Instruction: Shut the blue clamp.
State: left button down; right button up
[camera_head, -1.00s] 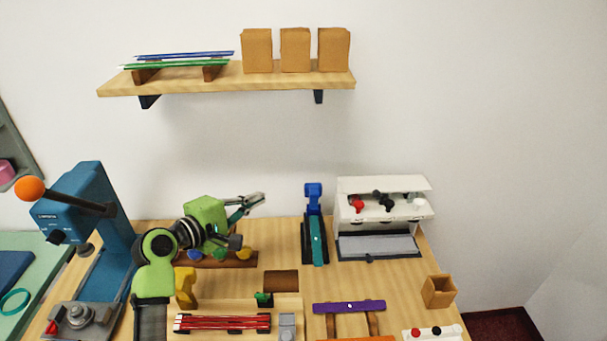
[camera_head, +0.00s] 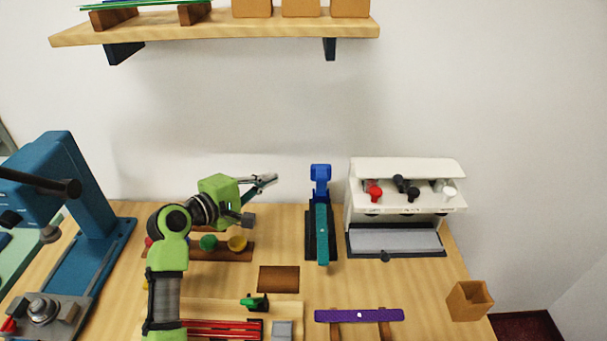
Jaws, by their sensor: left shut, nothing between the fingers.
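What looks like the blue clamp (camera_head: 320,174) stands at the middle back of the bench. Its blue part rises upright behind a long teal bar (camera_head: 321,232) on a dark base. I cannot tell from here how far it is open. My left gripper (camera_head: 271,180) is shut and empty, held in the air to the left of the blue part with a gap between them. Its tips point right, towards the clamp. My right gripper is not in view.
A white box-like machine (camera_head: 407,167) with knobs stands close to the clamp's right. A brown rack with coloured knobs (camera_head: 237,244) lies below my left gripper. A blue press (camera_head: 85,190) stands at left, a purple bar (camera_head: 359,315) in front. A shelf (camera_head: 220,30) hangs above.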

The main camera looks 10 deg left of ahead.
aim_at(304, 163)
pick_arm(q)
jog(key=p+x, duration=0.1)
jog(key=x, duration=0.8)
jog(key=shift+w+d+r, duration=0.1)
jog(key=shift+w+d, duration=0.2)
jog(key=shift+w, duration=0.05)
jog(key=s+d+p, duration=0.1)
jog(key=s+d+r+p, duration=0.1)
jog(key=s, duration=0.1)
jog(key=shift+d, duration=0.35)
jog(key=shift+w+f, duration=0.1)
jog(key=shift+f, duration=0.05)
